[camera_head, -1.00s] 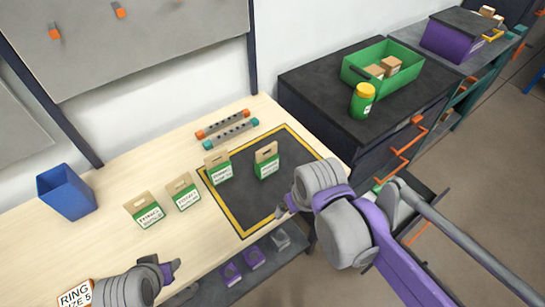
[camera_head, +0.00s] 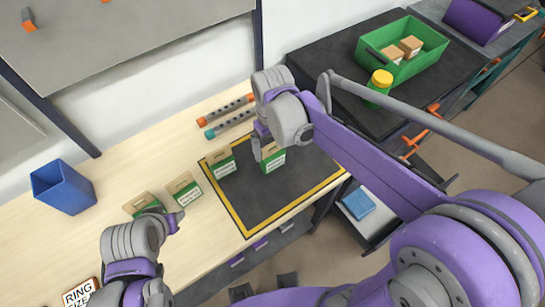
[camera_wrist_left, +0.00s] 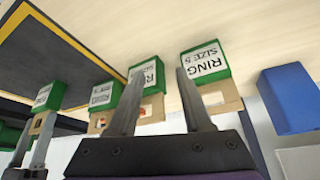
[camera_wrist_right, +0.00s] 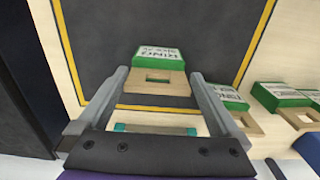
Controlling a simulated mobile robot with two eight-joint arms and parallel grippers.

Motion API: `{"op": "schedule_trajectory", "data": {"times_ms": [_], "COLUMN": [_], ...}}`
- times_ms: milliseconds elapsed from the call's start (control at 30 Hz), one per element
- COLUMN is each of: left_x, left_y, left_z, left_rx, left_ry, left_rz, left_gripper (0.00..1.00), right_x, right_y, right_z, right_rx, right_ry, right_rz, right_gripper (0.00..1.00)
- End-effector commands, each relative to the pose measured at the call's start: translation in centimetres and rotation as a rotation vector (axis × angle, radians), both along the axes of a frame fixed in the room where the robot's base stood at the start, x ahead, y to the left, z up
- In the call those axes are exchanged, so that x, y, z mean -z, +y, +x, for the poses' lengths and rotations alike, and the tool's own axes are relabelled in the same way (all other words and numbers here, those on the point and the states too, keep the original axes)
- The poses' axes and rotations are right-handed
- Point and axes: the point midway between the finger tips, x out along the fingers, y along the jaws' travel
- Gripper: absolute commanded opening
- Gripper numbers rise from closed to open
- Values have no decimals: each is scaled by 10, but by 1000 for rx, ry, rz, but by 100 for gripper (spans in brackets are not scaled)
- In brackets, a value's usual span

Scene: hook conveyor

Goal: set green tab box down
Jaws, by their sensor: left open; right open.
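Several green boxes with brown tabs stand upright here. One (camera_head: 272,160) stands on the dark mat (camera_head: 290,193) with the yellow border; the right wrist view shows it (camera_wrist_right: 160,60) just beyond the fingertips. My right gripper (camera_head: 264,146) is open and empty at this box's tab, partly covering it. A second box (camera_head: 221,164) stands at the mat's left edge. Two more, a near one (camera_head: 184,188) and another (camera_head: 143,204), stand on the wood to the left. My left gripper (camera_head: 177,220) is open beside these; its fingers partly cover boxes in the left wrist view, including one (camera_wrist_left: 207,62).
A blue bin (camera_head: 62,188) stands at the table's left. Two bars (camera_head: 228,113) with coloured ends lie behind the mat. A green crate (camera_head: 402,50) with brown boxes and a yellow-lidded jar (camera_head: 379,85) stand on the dark cabinet. The mat's front is clear.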

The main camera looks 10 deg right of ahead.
Motion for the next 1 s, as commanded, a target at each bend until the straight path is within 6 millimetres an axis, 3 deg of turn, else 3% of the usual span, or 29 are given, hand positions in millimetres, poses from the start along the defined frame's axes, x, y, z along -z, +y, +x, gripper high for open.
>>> {"op": "schedule_trajectory", "data": {"times_ms": [300,600,1000], "left_x": [0,0,0], "left_y": [0,0,0], "left_z": [0,0,0], "left_rx": [0,0,0], "left_ry": [0,0,0], "left_rz": [0,0,0], "left_gripper": [50,50,50], "right_x": [43,47,46], "right_y": [-2,-2,-2], "right_z": [2,1,1], "right_rx": [1,1,1], "right_ry": [0,-1,-1], "right_rz": [0,0,0], "right_gripper": [100,98,26]}}
